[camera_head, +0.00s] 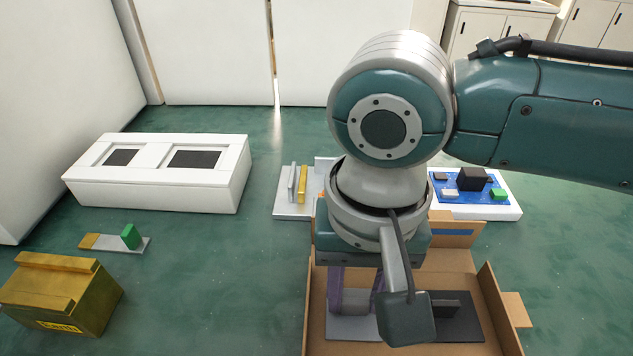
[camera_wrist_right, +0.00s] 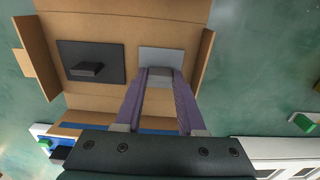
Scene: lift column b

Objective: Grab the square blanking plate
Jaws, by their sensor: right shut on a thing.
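The square blanking plate (camera_head: 347,329) is light grey and lies flat in an open cardboard box in the head view; it also shows in the right wrist view (camera_wrist_right: 160,54). My right gripper (camera_head: 355,304) points down into the box, its purple fingers shut on the raised grip of this grey plate, also seen in the wrist view (camera_wrist_right: 160,76). Part of the plate is hidden behind my wrist and fingers. A wider dark plate (camera_head: 467,330) with a block grip lies beside it, also in the wrist view (camera_wrist_right: 108,54). My left gripper is not in view.
The cardboard box (camera_head: 500,313) has upright walls close around the gripper. A white housing with two dark openings (camera_head: 150,190) stands at left. Near it are a small grey strip with a green block (camera_head: 131,237) and a brass box (camera_head: 85,300). A blue circuit board (camera_head: 450,187) sits behind the box.

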